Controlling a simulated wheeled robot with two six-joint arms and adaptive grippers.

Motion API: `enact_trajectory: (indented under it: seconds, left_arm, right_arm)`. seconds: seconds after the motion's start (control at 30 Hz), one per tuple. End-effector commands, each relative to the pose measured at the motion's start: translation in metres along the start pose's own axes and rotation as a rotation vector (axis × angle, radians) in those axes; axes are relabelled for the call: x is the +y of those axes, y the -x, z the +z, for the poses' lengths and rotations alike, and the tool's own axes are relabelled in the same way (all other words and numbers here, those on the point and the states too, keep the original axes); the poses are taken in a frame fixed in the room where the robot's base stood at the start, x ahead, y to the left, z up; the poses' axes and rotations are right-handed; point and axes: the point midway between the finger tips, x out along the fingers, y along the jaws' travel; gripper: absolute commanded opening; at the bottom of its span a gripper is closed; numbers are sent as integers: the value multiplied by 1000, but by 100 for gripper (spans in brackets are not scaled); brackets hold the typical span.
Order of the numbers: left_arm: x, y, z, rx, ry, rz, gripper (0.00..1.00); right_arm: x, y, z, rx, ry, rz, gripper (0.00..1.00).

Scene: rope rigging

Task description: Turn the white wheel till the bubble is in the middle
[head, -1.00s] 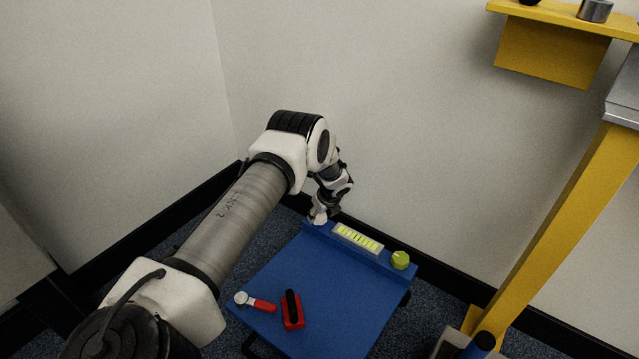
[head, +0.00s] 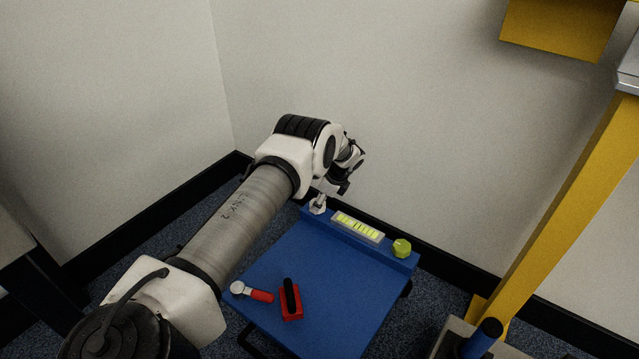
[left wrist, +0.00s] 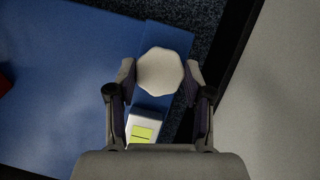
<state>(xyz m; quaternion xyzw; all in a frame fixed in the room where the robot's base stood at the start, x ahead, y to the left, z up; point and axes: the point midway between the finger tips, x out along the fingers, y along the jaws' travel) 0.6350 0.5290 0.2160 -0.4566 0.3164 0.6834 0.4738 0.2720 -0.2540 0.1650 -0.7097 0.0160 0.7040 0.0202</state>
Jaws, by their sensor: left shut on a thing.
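The white wheel (head: 317,207) sits at the far left end of the raised back strip of the blue table. In the left wrist view the wheel (left wrist: 160,72) has a blunt many-sided rim. My left gripper (left wrist: 160,73) is shut on it, one finger on each side. The level vial (head: 358,227) is a yellow-green strip with dark lines in a pale frame, to the right of the wheel. Part of the vial (left wrist: 143,132) shows in the left wrist view, partly hidden by my gripper. I cannot make out the bubble in either view. My right gripper is out of view.
A yellow-green knob (head: 401,248) stands at the right end of the strip. A red-handled tool (head: 262,295) and a red block with a black handle (head: 291,300) lie on the blue table (head: 330,285). Walls stand close behind. A yellow post (head: 555,220) rises at right.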

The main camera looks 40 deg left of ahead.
Motion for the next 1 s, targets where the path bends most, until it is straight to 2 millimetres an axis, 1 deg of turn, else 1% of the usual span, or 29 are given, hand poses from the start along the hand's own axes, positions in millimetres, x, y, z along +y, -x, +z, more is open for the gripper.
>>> enact_trajectory:
  seconds: [0.37, 0.4, 0.43, 0.47, 0.8, 0.87, 0.97, 1.0]
  left_arm:
    - [0, 0, 0, 0, 4, 3, 16]
    - [0, 0, 0, 0, 4, 3, 58]
    - [0, 0, 0, 0, 4, 3, 69]
    - [0, 0, 0, 0, 3, 3, 76]
    - [0, 2, 0, 0, 3, 1, 76]
    - [-1, 7, 0, 1, 4, 0, 76]
    - [-1, 24, 0, 1, 3, -2, 76]
    - [-1, 34, 0, 1, 2, -2, 76]
  right_arm:
    - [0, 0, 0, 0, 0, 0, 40]
    - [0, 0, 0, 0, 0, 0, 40]
    - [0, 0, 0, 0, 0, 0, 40]
    - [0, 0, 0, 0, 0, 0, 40]
    - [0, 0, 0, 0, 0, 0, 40]
    - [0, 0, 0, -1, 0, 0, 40]
    - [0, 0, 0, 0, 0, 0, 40]
    - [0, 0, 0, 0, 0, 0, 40]
